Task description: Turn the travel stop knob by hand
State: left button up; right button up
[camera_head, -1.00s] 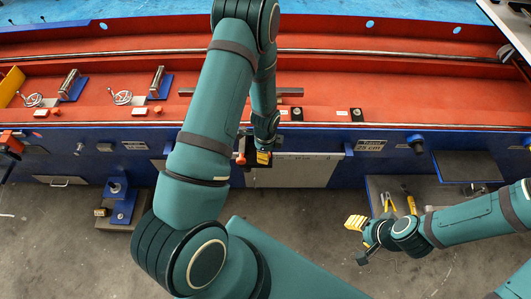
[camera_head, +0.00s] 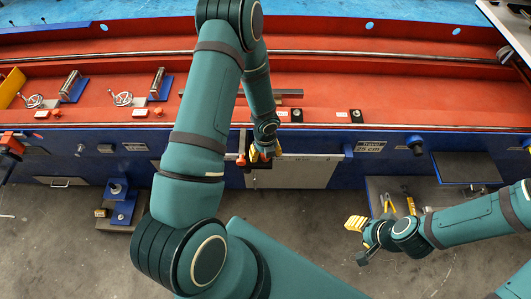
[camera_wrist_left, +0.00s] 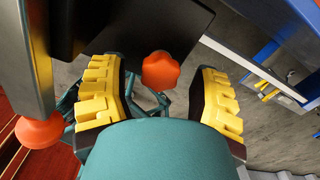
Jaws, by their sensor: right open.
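An orange-red lobed knob (camera_wrist_left: 160,70) shows in the left wrist view, in front of a dark plate. My left gripper (camera_wrist_left: 161,98) is open, with one yellow ribbed finger on each side of the knob and gaps between. In the head view my left gripper (camera_head: 265,153) is at the front of the machine, and the lobed knob is hidden there. My right gripper (camera_head: 360,240) is open and empty above the floor. A dark round knob (camera_head: 416,144) is on the blue front panel beside a label (camera_head: 369,147) that seems to read 25 cm.
A second orange-red knob (camera_wrist_left: 40,130) sits close left of the left gripper on a grey post. A light panel (camera_head: 305,171) is right of the gripper. A shelf (camera_head: 376,190) with tools stands near the right gripper. The floor (camera_head: 300,215) between is clear.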

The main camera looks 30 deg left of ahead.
pick_arm(q)
jog(key=shift+r, duration=0.15)
jog(key=shift+r+p, duration=0.85)
jog(key=shift+r, duration=0.1)
